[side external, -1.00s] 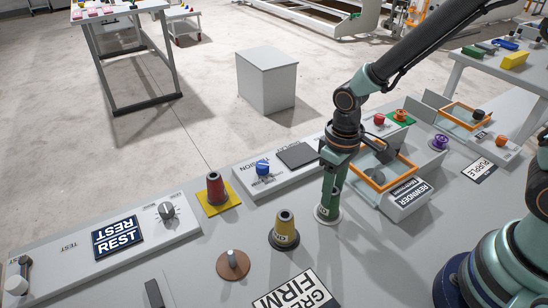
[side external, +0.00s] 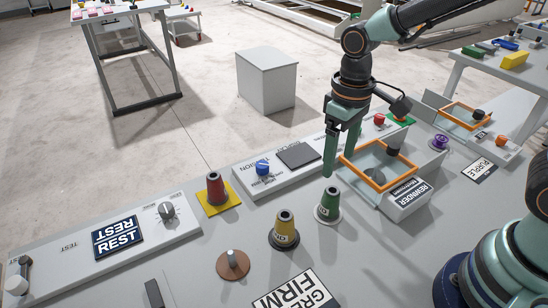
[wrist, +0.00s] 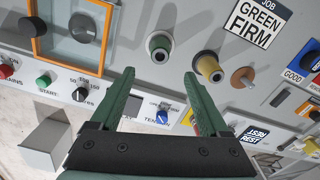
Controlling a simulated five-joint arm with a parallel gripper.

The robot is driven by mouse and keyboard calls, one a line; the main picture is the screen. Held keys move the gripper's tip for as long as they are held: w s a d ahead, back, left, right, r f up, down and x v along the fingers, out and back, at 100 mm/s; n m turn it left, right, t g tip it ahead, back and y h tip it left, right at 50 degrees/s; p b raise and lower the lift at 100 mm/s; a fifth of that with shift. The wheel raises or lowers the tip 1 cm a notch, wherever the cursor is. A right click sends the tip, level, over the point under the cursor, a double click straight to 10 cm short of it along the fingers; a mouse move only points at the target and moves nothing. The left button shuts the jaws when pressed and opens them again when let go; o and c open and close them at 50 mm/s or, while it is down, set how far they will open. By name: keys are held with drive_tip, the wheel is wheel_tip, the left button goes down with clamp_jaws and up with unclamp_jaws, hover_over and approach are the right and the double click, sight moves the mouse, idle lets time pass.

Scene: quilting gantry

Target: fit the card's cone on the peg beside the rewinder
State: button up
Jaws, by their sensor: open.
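The job card (side external: 298,293) reads GREEN and FIRM; it also shows in the wrist view (wrist: 256,22). The green cone (side external: 327,205) stands upright on a pale round base beside the rewinder (side external: 405,197); the base hides any peg inside the cone. In the wrist view the green cone (wrist: 159,46) lies beyond my fingertips, roughly between their lines. My gripper (side external: 333,168) is above the green cone, open and empty, apart from it. A bare grey peg (side external: 232,257) stands on a brown disc at the front left.
A yellow cone (side external: 284,228) stands on a dark disc between the bare peg and the green cone. A red cone (side external: 214,188) stands on a yellow square. The rewinder's orange-framed window (side external: 379,165) is close right of my gripper. A tension panel (side external: 263,167) lies behind.

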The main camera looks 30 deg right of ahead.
drive_tip(key=shift+r, duration=1.5)
drive_tip(key=s+d+r+m+t, duration=0.3)
drive_tip(key=d+r, duration=0.4)
drive_tip(key=d, duration=0.3)
drive_tip(key=shift+s+r+t, duration=0.15)
drive_tip(key=shift+s+t, duration=0.35)
drive_tip(key=shift+t, duration=0.8)
